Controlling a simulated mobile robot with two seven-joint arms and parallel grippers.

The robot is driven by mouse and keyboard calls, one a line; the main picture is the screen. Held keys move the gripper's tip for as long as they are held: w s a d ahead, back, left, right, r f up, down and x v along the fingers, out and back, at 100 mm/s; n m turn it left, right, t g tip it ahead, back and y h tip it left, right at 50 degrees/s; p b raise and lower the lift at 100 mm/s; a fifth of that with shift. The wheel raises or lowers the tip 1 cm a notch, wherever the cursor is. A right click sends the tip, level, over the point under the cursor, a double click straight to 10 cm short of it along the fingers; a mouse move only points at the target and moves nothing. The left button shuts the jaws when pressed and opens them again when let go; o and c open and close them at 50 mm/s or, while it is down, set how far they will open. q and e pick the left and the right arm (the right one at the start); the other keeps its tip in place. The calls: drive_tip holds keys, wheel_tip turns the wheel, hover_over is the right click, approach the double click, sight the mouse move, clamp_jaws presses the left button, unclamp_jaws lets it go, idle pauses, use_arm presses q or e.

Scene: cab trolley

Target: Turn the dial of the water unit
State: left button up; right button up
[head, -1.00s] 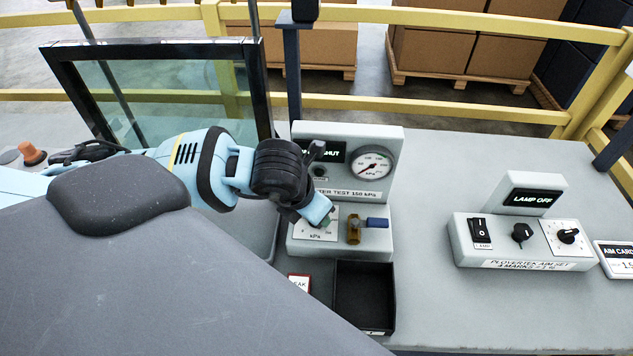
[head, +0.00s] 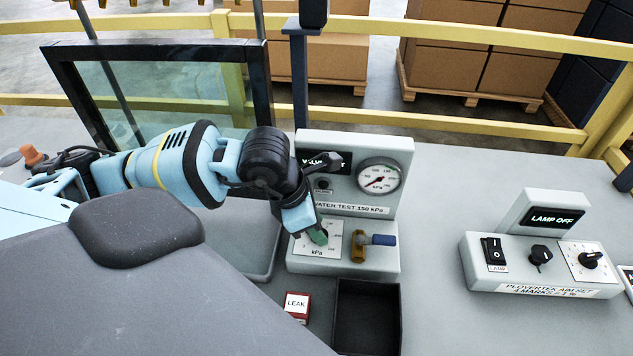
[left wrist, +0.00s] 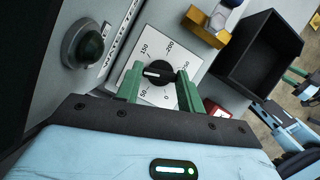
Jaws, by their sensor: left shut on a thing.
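The water unit (head: 345,259) is a pale grey box with a back panel labelled "WATER TEST 150 kPa". Its black dial (left wrist: 158,72) sits on a white plate with kPa marks (left wrist: 150,42). My left gripper (left wrist: 160,84) has its green fingers on either side of the dial, shut on it. In the head view, the left gripper (head: 317,236) covers the dial. A white line on the dial points left in the wrist view, between the 50 and 150 marks.
Right of the dial is a brass valve with a blue handle (head: 383,240). An open black tray (head: 338,318) and a red-and-white LEAK block (head: 297,306) lie in front. A lamp unit (head: 490,278) stands at right, reading LAMP OFF. Bare bench lies between the units.

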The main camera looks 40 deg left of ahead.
use_arm(q)
drive_tip(key=shift+s, duration=0.1)
drive_tip(key=o, duration=1)
drive_tip(key=v, duration=0.7)
drive_tip(key=shift+r, duration=0.35)
drive_tip(key=shift+s+a, duration=0.1)
